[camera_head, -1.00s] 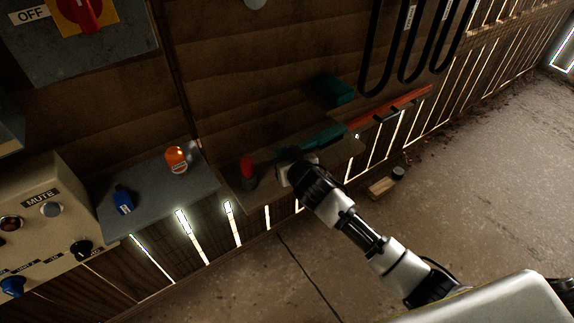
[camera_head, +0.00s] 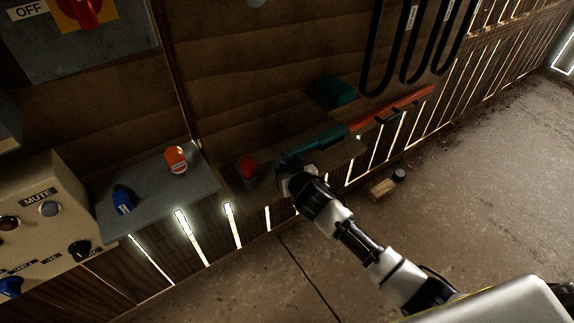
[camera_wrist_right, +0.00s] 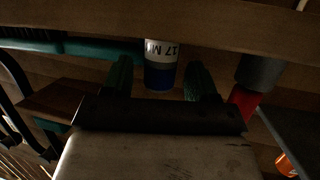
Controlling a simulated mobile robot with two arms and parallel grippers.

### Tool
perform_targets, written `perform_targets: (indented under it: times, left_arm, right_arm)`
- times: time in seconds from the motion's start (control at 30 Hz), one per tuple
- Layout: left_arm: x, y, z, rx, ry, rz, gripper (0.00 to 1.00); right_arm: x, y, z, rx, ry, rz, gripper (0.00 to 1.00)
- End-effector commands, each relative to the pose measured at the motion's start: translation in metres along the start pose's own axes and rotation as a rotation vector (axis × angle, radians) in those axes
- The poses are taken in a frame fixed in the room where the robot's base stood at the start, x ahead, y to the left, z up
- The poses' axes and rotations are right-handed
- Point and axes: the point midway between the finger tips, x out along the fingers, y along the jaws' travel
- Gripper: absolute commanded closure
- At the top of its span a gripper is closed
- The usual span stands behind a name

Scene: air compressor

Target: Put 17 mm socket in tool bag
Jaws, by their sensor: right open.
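The 17 mm socket (camera_wrist_right: 160,65) shows in the right wrist view as a small blue cylinder with a white band reading "17 M". My right gripper (camera_wrist_right: 160,82) is open, with one green-ridged finger on each side of the socket. A gap shows between the socket and each finger. In the head view my right gripper (camera_head: 284,176) is at the wooden shelf, and the socket cannot be made out there. I cannot pick out a tool bag in either view. My left gripper is not in view.
A red-topped grey object (camera_head: 248,170) stands left of my right gripper. A teal tool (camera_head: 318,139) and a red tool (camera_head: 400,105) lie right of it. A grey shelf (camera_head: 150,200) holds a blue bottle (camera_head: 122,201) and an orange container (camera_head: 176,159). The floor at right is mostly clear.

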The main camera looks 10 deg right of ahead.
Motion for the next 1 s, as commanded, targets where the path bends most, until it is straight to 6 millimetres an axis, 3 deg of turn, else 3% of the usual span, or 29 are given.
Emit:
perform_targets:
  times: [0.23, 0.7, 1.0]
  left_arm:
    - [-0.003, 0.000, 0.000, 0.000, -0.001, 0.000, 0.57]
    - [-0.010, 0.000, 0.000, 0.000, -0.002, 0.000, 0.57]
    - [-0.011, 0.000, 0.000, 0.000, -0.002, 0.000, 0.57]
  right_arm:
    - [-0.009, 0.000, -0.003, 0.000, 0.000, 0.000, 0.41]
    - [-0.100, 0.000, -0.002, 0.000, -0.001, 0.000, 0.41]
    - [-0.121, 0.000, -0.003, 0.000, 0.000, 0.001, 0.41]
